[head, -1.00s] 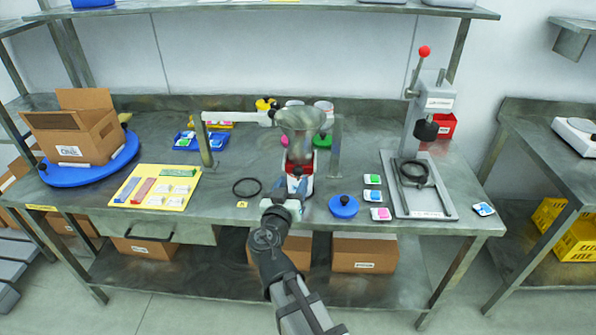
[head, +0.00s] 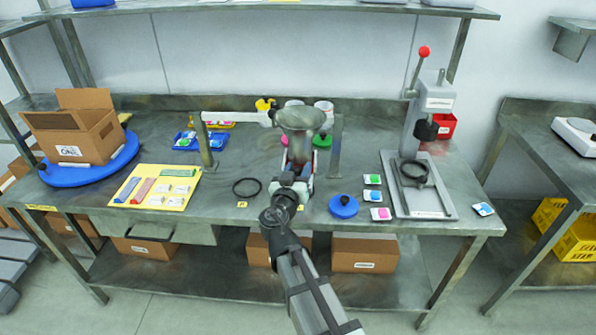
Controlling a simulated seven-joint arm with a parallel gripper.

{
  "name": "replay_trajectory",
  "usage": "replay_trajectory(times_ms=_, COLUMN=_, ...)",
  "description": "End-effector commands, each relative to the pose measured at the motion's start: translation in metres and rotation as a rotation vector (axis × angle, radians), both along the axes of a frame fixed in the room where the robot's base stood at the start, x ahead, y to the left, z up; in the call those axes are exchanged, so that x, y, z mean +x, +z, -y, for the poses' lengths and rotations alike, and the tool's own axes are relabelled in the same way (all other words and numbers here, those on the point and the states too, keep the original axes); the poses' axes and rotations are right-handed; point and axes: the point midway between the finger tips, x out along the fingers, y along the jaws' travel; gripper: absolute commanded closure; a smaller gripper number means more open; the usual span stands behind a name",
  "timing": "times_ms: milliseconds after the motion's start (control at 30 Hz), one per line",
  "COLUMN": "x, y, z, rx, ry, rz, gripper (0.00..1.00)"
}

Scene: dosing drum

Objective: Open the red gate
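A grey metal hopper (head: 300,120) stands at the middle of the table, held between two upright posts. Under its outlet I see a little of the red gate (head: 287,158); most of it is hidden behind my gripper. My gripper (head: 294,170) is right in front of the gate, below the hopper. I cannot tell whether it touches the gate, and its fingers are too small and hidden to show whether they are open or shut. White parts of the dosing unit show beside the gripper.
A black ring (head: 247,187) lies left of my gripper, and a blue lid with a knob (head: 344,206) lies to the right. A press with a red-knobbed lever (head: 436,95) stands further right.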

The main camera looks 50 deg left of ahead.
Motion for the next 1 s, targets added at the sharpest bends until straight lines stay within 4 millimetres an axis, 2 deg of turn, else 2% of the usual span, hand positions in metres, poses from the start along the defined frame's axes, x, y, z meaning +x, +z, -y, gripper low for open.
replay_trajectory(times_ms=67, x=0.0, y=0.0, z=0.0, rx=0.0, ry=0.0, rz=0.0, gripper=0.64)
replay_trajectory(times_ms=433, x=0.0, y=0.0, z=0.0, rx=0.0, ry=0.0, rz=0.0, gripper=0.99)
replay_trajectory(times_ms=767, x=-0.001, y=0.0, z=0.001, rx=0.0, ry=0.0, rz=0.0, gripper=1.0)
replay_trajectory(times_ms=867, x=-0.008, y=0.0, z=0.008, rx=0.0, ry=0.001, rz=0.0, gripper=1.0)
replay_trajectory(times_ms=1000, x=-0.027, y=0.0, z=0.029, rx=0.0, ry=0.001, rz=0.0, gripper=1.0)
